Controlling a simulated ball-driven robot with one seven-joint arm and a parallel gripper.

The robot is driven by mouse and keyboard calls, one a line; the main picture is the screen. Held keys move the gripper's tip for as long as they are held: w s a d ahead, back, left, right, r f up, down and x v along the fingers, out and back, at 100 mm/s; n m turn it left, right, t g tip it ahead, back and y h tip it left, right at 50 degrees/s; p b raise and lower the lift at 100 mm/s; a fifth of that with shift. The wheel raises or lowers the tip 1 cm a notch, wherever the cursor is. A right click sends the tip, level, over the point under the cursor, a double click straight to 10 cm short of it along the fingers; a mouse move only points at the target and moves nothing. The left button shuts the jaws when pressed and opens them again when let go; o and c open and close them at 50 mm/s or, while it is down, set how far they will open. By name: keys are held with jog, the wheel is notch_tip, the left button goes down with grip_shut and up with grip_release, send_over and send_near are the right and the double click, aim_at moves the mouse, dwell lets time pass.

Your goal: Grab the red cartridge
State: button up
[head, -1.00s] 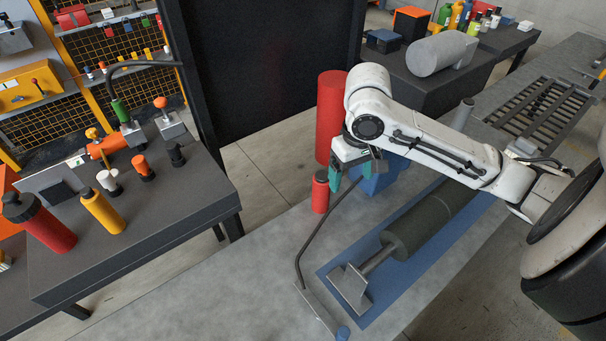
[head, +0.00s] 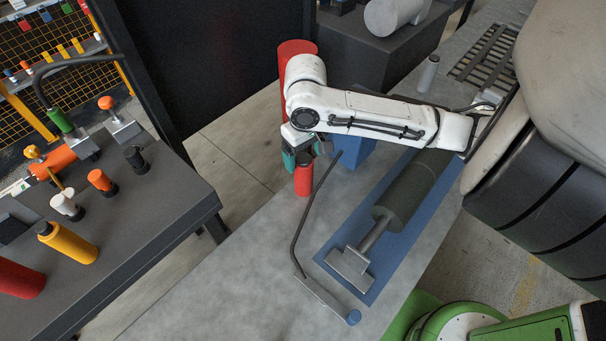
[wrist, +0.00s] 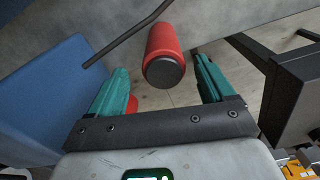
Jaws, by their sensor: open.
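The red cartridge (head: 303,182), a small red cylinder with a dark cap, stands upright on the far edge of the grey worktop in the head view. My gripper (head: 305,164) is at its top, with a teal finger to either side and the cap partly hidden. In the wrist view the cartridge (wrist: 166,42) shows cap towards me, between the two open teal fingers of my gripper (wrist: 159,66). I see gaps on both sides of it, and cannot tell how deep it sits between them.
A tall red cylinder (head: 296,58) stands behind my arm. A blue block (head: 352,152) is right of the cartridge. A bent dark rod (head: 298,235) rises close by. A grey roller (head: 405,196) lies on a blue mat (head: 372,297). The left bench (head: 130,235) holds bottles and tools.

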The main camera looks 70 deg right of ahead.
aim_at(303, 160)
jog(key=shift+w+a+f, duration=0.1)
jog(key=shift+f, duration=1)
jog(key=shift+w+f, duration=0.1)
jog(key=shift+f, duration=0.95)
jog(key=c, duration=1.3)
jog(key=shift+r, duration=0.1)
